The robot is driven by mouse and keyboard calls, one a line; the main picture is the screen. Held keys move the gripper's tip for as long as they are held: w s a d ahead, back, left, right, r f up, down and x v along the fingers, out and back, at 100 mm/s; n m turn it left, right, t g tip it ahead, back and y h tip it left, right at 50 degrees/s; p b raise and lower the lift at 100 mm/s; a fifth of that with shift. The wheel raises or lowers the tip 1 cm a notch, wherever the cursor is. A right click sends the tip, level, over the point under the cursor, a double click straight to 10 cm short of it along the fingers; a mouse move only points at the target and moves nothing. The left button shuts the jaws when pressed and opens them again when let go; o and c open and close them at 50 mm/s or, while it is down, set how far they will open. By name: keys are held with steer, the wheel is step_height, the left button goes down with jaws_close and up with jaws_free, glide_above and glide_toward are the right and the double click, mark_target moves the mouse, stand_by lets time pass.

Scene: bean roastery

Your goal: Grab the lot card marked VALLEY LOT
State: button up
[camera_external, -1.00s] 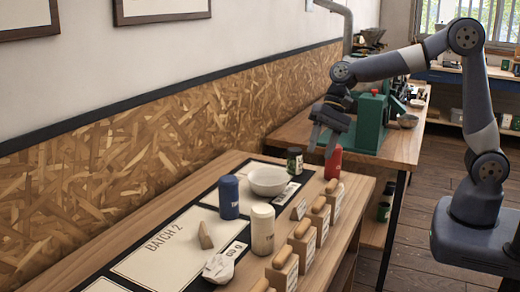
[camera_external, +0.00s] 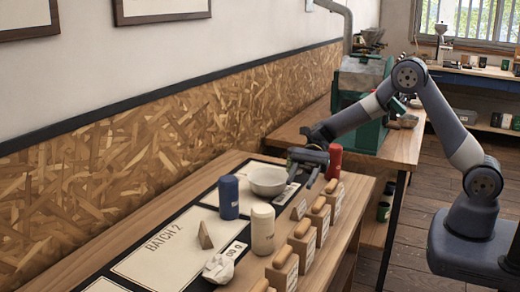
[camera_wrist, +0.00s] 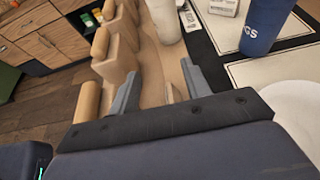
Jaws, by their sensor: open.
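No lettering reading VALLEY LOT is legible in either view. A small tan tent-shaped card (camera_external: 300,208) stands beside the row of wooden boxes; its face is too small to read. A second tan wedge-shaped card (camera_external: 205,236) stands on the BATCH 2 mat, also unreadable. My gripper (camera_external: 312,180) is open above the far end of the table, between the bowl and the red bottle. In the wrist view its fingers (camera_wrist: 155,88) are spread, with a pale tan piece partly visible between them, perhaps the nearer card. Nothing is held.
A red bottle (camera_external: 334,162) is right of the gripper. Wooden boxes with rounded tops (camera_external: 302,243) line the right edge.

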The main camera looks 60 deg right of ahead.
mark_target(302, 199)
step_height(302, 199, down, 4)
steer(key=shift+r, duration=0.1)
step_height(302, 199, down, 4)
steer(key=shift+r+p, duration=0.2)
steer(key=shift+p, duration=0.25)
steer(key=shift+r+p+x, duration=0.2)
steer(key=shift+p+x, duration=0.3)
steer(key=shift+x, duration=0.7)
steer(key=shift+a+f, duration=0.2)
steer(key=shift+a, duration=0.1)
steer(key=shift+c, duration=0.2)
jaws_close()
